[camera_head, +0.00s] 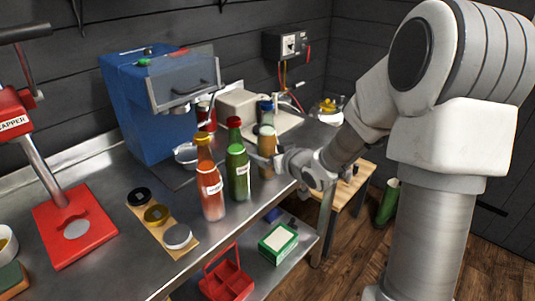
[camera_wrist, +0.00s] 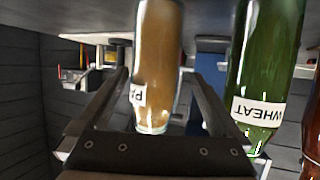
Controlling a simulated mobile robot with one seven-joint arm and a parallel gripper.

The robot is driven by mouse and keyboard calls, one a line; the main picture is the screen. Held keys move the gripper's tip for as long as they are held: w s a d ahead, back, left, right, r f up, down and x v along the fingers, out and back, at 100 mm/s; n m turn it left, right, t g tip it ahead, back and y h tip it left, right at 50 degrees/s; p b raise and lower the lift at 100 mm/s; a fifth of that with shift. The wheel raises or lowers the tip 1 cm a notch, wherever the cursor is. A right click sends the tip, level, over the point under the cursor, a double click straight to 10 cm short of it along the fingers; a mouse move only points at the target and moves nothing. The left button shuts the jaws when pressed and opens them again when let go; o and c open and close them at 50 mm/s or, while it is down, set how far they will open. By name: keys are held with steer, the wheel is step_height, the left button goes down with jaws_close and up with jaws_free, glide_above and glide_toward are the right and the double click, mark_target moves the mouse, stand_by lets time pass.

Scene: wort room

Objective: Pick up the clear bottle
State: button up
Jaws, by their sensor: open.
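The clear bottle (camera_head: 267,143) holds amber-brown contents and has a dark blue top. It stands upright on the steel counter, right of a green bottle (camera_head: 237,165). In the wrist view, which is upside down, the clear bottle (camera_wrist: 158,60) shows between my two fingers, with a white label partly hidden by the left finger. My gripper (camera_wrist: 160,85) is open, one finger on each side of the bottle. In the head view my gripper (camera_head: 276,158) reaches in from the right at the bottle's side. Whether the fingers touch the glass I cannot tell.
The green bottle (camera_wrist: 262,70) labelled WHEAT stands close beside one finger. A red-orange bottle (camera_head: 210,185) is further left. Behind are a blue machine (camera_head: 150,115) and a beige box (camera_head: 240,107). A red capper (camera_head: 72,225) stands far left. The counter's front edge is close below the bottles.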

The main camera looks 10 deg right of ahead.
mark_target(263, 149)
steer(key=shift+d+b+x, duration=0.15)
steer(key=shift+b+x, duration=0.1)
steer(key=shift+x, duration=1.15)
steer(key=shift+d+b+x, duration=0.15)
steer(key=shift+b+x, duration=0.05)
steer(key=shift+x, duration=1.15)
steer(key=shift+c, duration=0.3)
jaws_close()
